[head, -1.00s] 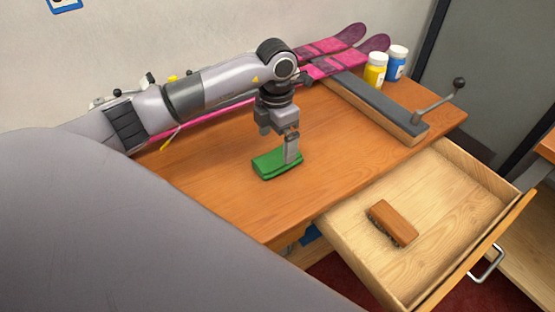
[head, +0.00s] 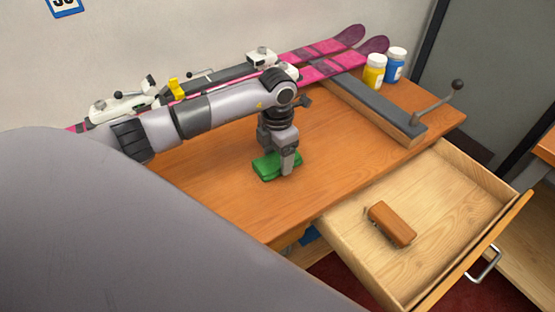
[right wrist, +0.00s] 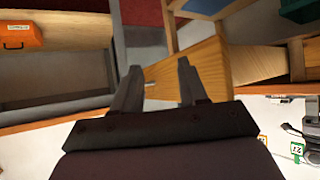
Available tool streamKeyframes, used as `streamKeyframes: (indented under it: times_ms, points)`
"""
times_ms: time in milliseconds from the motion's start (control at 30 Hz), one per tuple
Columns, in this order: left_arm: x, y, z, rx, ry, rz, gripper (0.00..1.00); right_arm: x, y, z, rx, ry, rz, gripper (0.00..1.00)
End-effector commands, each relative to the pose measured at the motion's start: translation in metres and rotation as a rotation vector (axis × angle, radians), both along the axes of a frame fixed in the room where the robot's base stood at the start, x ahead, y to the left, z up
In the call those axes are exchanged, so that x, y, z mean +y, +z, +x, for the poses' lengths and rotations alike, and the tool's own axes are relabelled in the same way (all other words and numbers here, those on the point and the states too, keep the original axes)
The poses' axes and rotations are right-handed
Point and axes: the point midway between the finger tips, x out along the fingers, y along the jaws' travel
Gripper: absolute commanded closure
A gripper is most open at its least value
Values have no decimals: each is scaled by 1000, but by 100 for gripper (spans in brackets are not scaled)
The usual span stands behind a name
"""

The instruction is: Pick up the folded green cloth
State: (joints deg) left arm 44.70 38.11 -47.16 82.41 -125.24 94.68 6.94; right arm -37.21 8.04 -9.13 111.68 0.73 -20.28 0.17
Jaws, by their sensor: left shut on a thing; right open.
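The folded green cloth (head: 264,167) lies on the wooden bench top, near its front edge, in the head view. My left gripper (head: 287,168) points down over it and is shut on the cloth, at its right part. The fingers hide some of the cloth. The cloth appears to be still at bench height; I cannot tell whether it is clear of the top. My right gripper (right wrist: 158,82) shows in the right wrist view, open with nothing between its fingers, away from the cloth.
An open drawer (head: 345,255) holding a brown brush (head: 391,223) juts out at the front right. A pair of pink skis (head: 325,66) lies along the back. A yellow jar (head: 375,72), a blue jar (head: 396,66) and a grey-topped bar with a lever (head: 375,105) stand at the right.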

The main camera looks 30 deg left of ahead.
Motion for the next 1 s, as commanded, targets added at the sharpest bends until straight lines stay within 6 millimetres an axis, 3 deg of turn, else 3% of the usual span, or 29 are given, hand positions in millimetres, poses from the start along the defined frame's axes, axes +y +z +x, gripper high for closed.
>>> streamKeyframes:
  times_ms: [167,367,567,800,1000]
  points:
    - [0,3,1,-2,0,-1,63,0,0,0,0,0,0,57]
    - [0,22,1,-5,0,0,63,0,-1,0,0,0,0,57]
    - [0,68,2,-9,-1,1,63,0,-4,0,0,0,0,57]
    - [0,138,1,-7,0,0,63,0,-9,0,0,0,0,57]
    - [0,181,1,-4,0,2,63,0,-8,0,0,0,0,57]
